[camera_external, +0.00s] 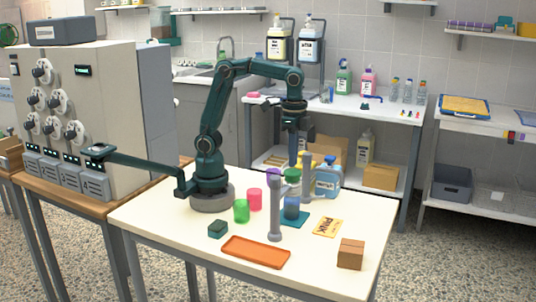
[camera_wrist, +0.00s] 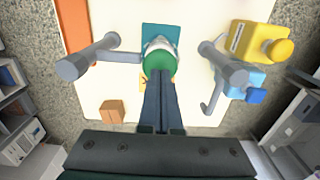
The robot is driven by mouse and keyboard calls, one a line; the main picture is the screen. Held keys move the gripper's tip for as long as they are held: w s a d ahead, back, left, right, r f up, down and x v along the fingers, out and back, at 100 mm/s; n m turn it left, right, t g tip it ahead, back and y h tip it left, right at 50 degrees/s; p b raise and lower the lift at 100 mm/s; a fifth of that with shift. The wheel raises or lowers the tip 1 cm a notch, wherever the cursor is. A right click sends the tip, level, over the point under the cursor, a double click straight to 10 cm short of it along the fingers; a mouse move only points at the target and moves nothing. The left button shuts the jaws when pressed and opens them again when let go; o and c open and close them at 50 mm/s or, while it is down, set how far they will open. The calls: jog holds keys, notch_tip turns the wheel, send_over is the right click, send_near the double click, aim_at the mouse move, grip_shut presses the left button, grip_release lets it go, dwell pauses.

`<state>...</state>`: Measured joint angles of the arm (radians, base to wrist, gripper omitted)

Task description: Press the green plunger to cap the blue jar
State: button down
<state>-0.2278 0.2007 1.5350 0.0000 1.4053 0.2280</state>
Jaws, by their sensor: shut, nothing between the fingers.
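The blue jar (camera_external: 291,209) stands on a teal mat (camera_external: 300,222) on the white table. The round green plunger (camera_external: 291,174) is above the jar, between two grey posts, and a gap shows between them. My gripper (camera_external: 292,163) points straight down over the plunger, with its fingers together and nothing between them. In the wrist view the fingertips (camera_wrist: 158,76) overlap the near edge of the green plunger (camera_wrist: 158,57). I cannot tell whether they touch it. A pale rim shows around the plunger there, and the jar is hidden beneath.
A front grey post (camera_external: 275,225) and a rear grey post (camera_external: 306,180) flank the jar. A blue bottle (camera_external: 328,180) is close behind. A pink cup (camera_external: 255,200), green cup (camera_external: 240,211), orange tray (camera_external: 256,252) and brown box (camera_external: 350,255) stand around.

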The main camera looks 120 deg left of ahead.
jog(key=shift+f, duration=1.4)
jog(key=shift+r, duration=1.45)
jog(key=shift+r, duration=3)
